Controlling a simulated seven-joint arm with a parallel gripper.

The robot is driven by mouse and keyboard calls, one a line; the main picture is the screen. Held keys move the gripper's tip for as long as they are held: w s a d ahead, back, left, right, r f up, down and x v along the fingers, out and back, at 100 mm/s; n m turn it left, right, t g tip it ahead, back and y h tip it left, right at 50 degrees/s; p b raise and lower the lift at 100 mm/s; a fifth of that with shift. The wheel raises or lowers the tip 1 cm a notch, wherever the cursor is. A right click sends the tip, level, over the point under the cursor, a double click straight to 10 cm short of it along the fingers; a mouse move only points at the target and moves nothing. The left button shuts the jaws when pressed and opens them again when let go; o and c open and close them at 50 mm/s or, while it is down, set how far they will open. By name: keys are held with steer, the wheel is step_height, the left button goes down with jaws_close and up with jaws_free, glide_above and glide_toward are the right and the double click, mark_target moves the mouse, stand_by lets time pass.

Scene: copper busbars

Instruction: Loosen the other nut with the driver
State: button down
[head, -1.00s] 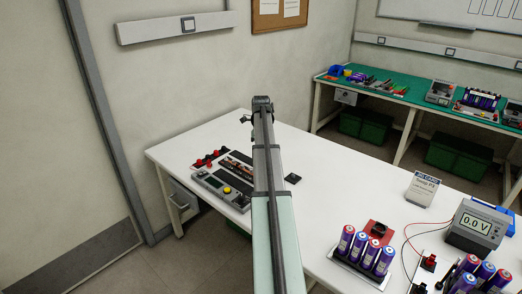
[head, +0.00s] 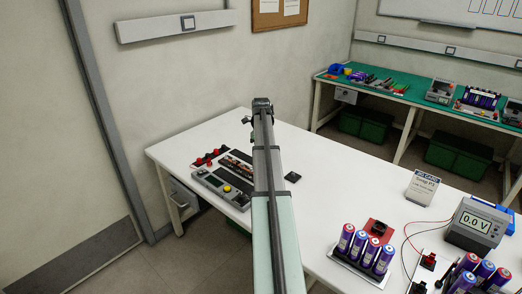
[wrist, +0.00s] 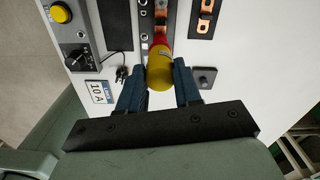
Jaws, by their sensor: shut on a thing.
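In the wrist view my gripper (wrist: 160,84) is shut on the driver (wrist: 159,72), which has a yellow handle and a red collar. The driver points away from me over a strip with copper busbars (wrist: 144,45). Its tip and whatever nut lies under it are hidden by the handle and collar. In the head view the copper busbars (head: 238,165) show partly at the left of my arm, which hides my gripper and the driver.
A small dark block (wrist: 204,77) sits to the right. In the head view, battery cells (head: 366,250) and a meter (head: 476,222) stand at front right.

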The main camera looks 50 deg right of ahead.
steer(key=shift+f, duration=0.2)
stand_by(0.3)
stand_by(0.3)
steer(key=n, duration=0.6)
steer(key=shift+n, duration=0.3)
steer(key=shift+n, duration=0.4)
steer(key=n, duration=0.3)
steer(key=shift+r+n, duration=0.1)
steer(key=shift+n, duration=1.1)
